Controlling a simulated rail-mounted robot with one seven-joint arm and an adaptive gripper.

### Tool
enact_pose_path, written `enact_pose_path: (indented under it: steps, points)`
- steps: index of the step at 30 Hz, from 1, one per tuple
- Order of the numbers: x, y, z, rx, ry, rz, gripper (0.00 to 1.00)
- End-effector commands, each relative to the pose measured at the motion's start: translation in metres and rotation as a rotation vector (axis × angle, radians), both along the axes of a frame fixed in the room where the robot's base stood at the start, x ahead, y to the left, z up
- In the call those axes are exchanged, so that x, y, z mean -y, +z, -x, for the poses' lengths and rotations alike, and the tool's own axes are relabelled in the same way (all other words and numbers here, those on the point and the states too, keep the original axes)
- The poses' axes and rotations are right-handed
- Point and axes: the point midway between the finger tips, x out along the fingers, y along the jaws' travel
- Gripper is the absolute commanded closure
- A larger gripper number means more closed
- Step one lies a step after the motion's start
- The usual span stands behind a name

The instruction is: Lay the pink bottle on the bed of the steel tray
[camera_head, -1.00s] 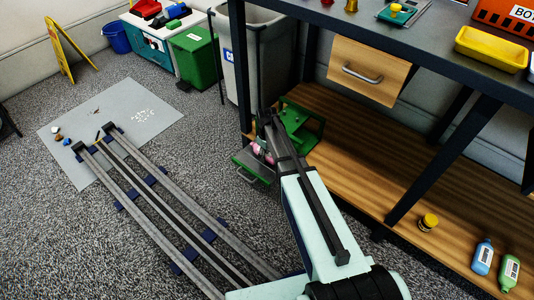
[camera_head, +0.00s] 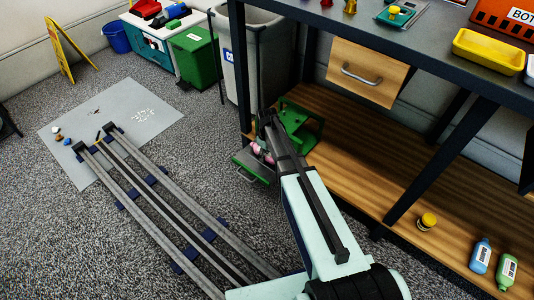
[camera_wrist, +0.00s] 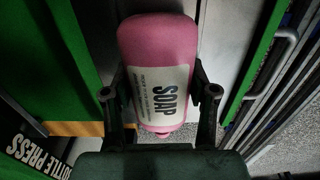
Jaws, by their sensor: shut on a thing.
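The pink bottle (camera_wrist: 158,55), labelled SOAP, fills the middle of the wrist view, its cap end toward my palm. My gripper (camera_wrist: 160,98) is shut on it, one finger on each side. In the head view the gripper (camera_head: 264,122) is low beside the green bottle press (camera_head: 305,125), and pink (camera_head: 256,148) shows around it. A grey tray with a handle (camera_head: 246,176), apparently the steel tray, sticks out of the press below. My gripper hides part of it. I cannot tell whether the bottle touches the tray.
The wooden shelf (camera_head: 350,165) and a dark table leg (camera_head: 430,165) are to the right. A grey bin (camera_head: 265,60) stands behind the press. A blue bottle (camera_head: 480,256), a green bottle (camera_head: 507,271) and a yellow-lidded jar (camera_head: 427,221) are at the lower right.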

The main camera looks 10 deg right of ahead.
Motion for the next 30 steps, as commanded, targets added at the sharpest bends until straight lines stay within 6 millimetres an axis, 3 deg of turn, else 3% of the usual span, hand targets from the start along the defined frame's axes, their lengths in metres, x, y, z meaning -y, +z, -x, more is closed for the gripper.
enact_pose_path:
  steps: [11, 12, 13, 14, 24, 30]
  points:
    - [0.000, 0.000, 0.000, 0.000, 0.000, 0.000, 0.59]
    - [0.000, 0.000, 0.000, 0.000, 0.000, 0.000, 0.28]
    - [0.000, 0.000, 0.000, 0.000, 0.000, 0.000, 0.18]
    - [0.000, 0.000, 0.000, 0.000, 0.000, 0.000, 0.13]
    - [0.000, 0.001, 0.000, 0.000, 0.000, 0.000, 0.13]
    - [0.000, 0.011, 0.000, 0.000, 0.000, 0.000, 0.13]
